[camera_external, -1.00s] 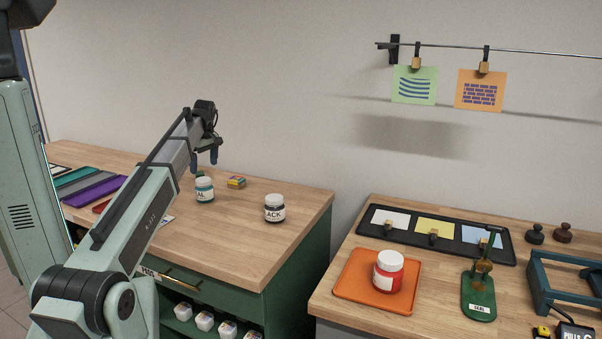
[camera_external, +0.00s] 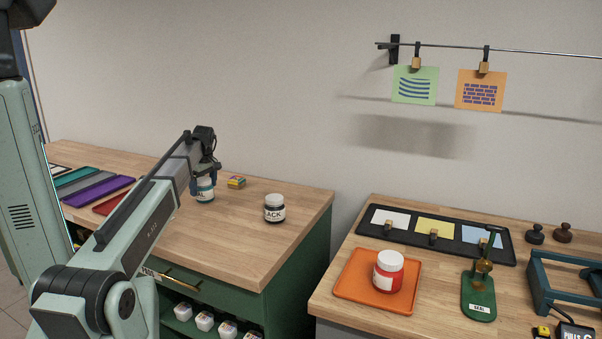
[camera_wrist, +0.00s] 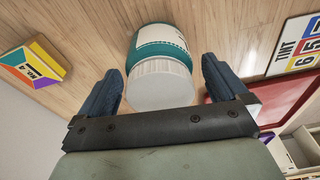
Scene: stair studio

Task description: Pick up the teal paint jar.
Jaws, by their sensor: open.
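The teal paint jar (camera_external: 205,193) stands on the left wooden counter, partly hidden by my gripper in the external view. It has a white lid and a white label. In the wrist view the jar (camera_wrist: 160,52) lies between the two blue fingers of my gripper (camera_wrist: 160,88), with visible space on both sides. My gripper (camera_external: 205,180) is open and lowered around the upper part of the jar. I cannot tell whether either finger touches it.
A black paint jar (camera_external: 274,209) stands to the right on the same counter. A small colourful box (camera_external: 237,182) sits close behind the teal jar. A red tray (camera_wrist: 285,103) and a tint card (camera_wrist: 298,45) lie nearby. A red jar (camera_external: 388,272) stands on the orange tray (camera_external: 350,285) on the right counter.

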